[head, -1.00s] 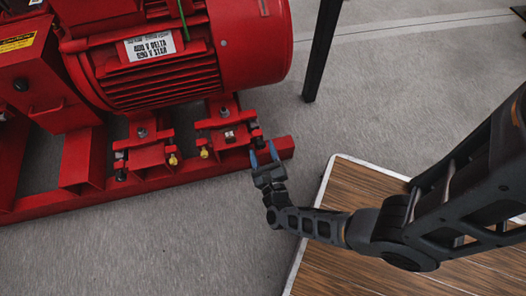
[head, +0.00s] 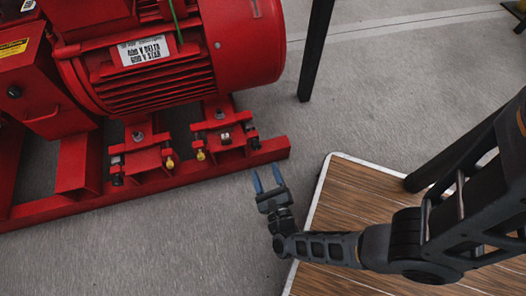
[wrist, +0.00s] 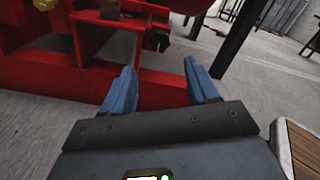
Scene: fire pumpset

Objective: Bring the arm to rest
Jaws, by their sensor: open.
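My gripper (head: 268,180) is open and empty, with two blue fingers pointing up the picture toward the red pump base. In the head view it hangs over the grey floor, just below the right end of the red base rail (head: 265,151) and apart from it. In the wrist view the blue fingers (wrist: 160,88) are spread with nothing between them, and the red rail (wrist: 165,90) lies beyond them. My arm reaches in from the right of the head view, bent at the elbow.
A red motor (head: 190,55) with a voltage label stands on the red base at upper left. A black post (head: 316,50) stands behind. A wood-topped platform (head: 350,205) with a pale edge lies under my arm. Grey floor (head: 380,100) is clear at upper right.

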